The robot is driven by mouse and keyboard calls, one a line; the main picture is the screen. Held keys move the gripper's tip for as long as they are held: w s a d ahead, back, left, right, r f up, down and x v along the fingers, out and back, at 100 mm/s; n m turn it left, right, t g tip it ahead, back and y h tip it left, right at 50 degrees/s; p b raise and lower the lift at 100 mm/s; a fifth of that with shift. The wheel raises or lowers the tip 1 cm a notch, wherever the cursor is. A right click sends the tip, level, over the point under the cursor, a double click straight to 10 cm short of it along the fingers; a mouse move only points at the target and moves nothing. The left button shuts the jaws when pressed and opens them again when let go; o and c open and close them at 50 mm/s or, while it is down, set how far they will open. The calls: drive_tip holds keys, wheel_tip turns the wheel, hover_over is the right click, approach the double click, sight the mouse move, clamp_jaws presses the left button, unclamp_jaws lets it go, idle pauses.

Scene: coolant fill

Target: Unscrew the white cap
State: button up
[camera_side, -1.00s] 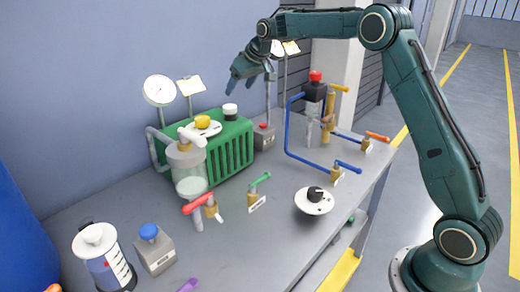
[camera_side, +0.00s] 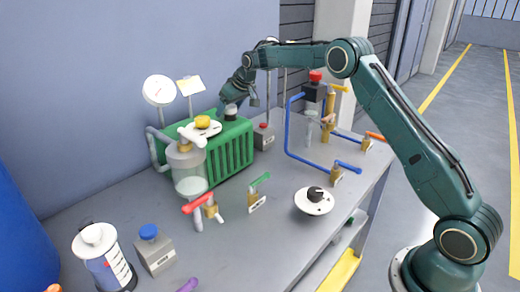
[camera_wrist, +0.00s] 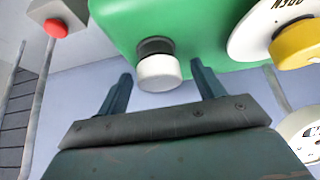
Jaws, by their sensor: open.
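The white cap (camera_wrist: 158,72) sits on a dark neck on top of the green tank (camera_wrist: 195,20). It also shows in the side view (camera_side: 231,110), at the back of the tank's top. My gripper (camera_wrist: 165,88) is open, with one finger on either side of the cap in the wrist view. Gaps show between the cap and both fingers, and I see no contact. In the side view my gripper (camera_side: 240,98) is right at the cap, partly beside and above it.
A yellow knob (camera_side: 202,122) on a white dial plate sits on the tank near the cap. A grey box with a red button (camera_side: 263,127) stands right of the tank. A gauge (camera_side: 159,90) and blue pipes (camera_side: 292,140) stand nearby.

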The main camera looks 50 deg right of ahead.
sight(230, 106)
drive_tip(key=shift+c, duration=0.5)
drive_tip(key=c, duration=1)
drive_tip(key=shift+d+n+y, duration=0.1)
drive_tip(key=shift+n+y, duration=0.6)
drive_tip(key=shift+n, duration=0.6)
drive_tip(key=shift+r, duration=0.4)
drive_tip(key=shift+r, duration=2)
